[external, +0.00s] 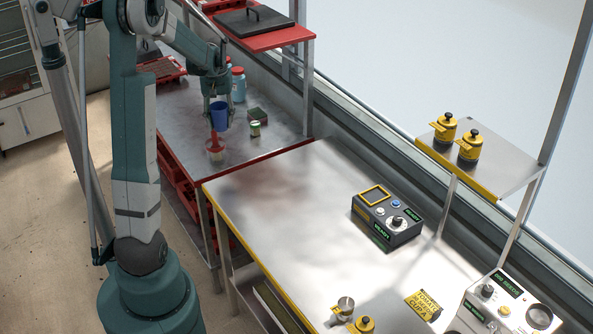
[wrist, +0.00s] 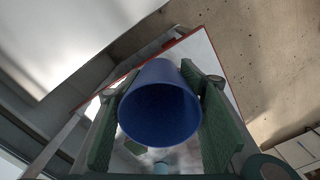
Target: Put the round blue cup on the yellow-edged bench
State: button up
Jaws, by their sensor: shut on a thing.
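The round blue cup (external: 219,114) is held in my gripper (external: 216,104) above the red-edged bench (external: 277,150). In the wrist view the cup (wrist: 160,108) sits between the two green fingers of my gripper (wrist: 157,90), its open mouth facing the camera. The fingers are shut on its sides. The yellow-edged bench (external: 290,212) stands nearer, to the right of my arm, with a bare metal top at its left and middle.
A red-handled item (external: 214,142) stands just below the cup. A small tin (external: 255,129), a green block (external: 258,114) and a red-lidded jar (external: 238,88) are nearby. A dark control box (external: 388,220) sits on the yellow-edged bench. A raised shelf (external: 490,168) holds two yellow-and-black canisters.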

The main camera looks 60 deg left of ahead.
jog(key=w+d+f+m+p, duration=0.1)
jog(key=w+d+f+m, duration=0.15)
jog(key=d, duration=0.75)
jog(key=w+d+f+m, duration=0.1)
jog(key=w+d+m, duration=0.25)
jog(key=d, duration=0.55)
jog(key=m+p, duration=0.1)
jog(key=m, duration=0.4)
send_over(294, 208)
jog(key=shift+f, duration=0.55)
jog(key=shift+f, duration=0.1)
jog(key=shift+f, duration=2.8)
jog(key=shift+f+b, duration=0.1)
jog(key=shift+b, duration=0.2)
jog(key=shift+f, duration=2)
jog(key=shift+f+b, duration=0.2)
jog(key=shift+b, duration=0.25)
